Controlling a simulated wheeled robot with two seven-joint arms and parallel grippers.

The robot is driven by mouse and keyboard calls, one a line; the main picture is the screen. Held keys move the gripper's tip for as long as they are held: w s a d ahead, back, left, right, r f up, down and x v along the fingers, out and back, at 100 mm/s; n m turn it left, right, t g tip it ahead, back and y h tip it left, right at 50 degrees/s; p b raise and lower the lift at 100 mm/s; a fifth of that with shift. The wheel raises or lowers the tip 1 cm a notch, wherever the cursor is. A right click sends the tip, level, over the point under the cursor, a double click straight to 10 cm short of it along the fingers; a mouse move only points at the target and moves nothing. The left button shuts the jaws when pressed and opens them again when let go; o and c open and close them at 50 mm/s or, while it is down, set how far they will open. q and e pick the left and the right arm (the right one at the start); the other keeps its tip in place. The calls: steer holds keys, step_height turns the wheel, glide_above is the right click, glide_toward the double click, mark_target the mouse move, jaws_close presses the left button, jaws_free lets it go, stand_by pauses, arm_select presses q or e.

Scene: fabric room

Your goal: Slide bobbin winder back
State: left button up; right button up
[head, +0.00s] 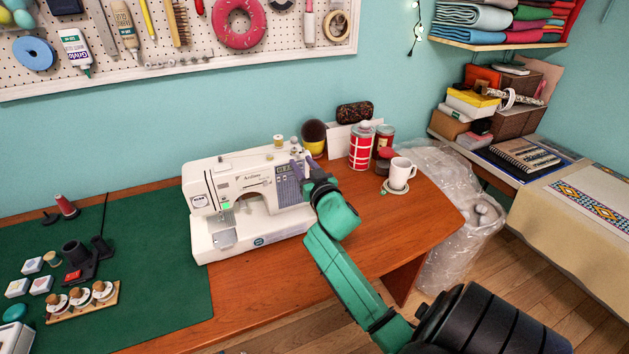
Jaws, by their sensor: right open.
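A white sewing machine (228,180) stands on the wooden table, partly on the green mat. A small bobbin winder part (279,142) shows on top of the machine near its right end; its exact position is too small to tell. My right gripper (301,170) is open at the machine's upper right end, just below and right of the winder. It hides part of the machine's right side. I cannot tell whether its fingers touch the machine. My left gripper is not in view.
A dark rounded object with a yellow base (314,138) stands behind the machine. Red tins (361,147) and a white mug (401,173) stand to the right. The table's front right is clear.

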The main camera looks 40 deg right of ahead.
steer(key=b+v, duration=0.1)
steer(key=v, duration=1)
steer(key=shift+b, duration=0.3)
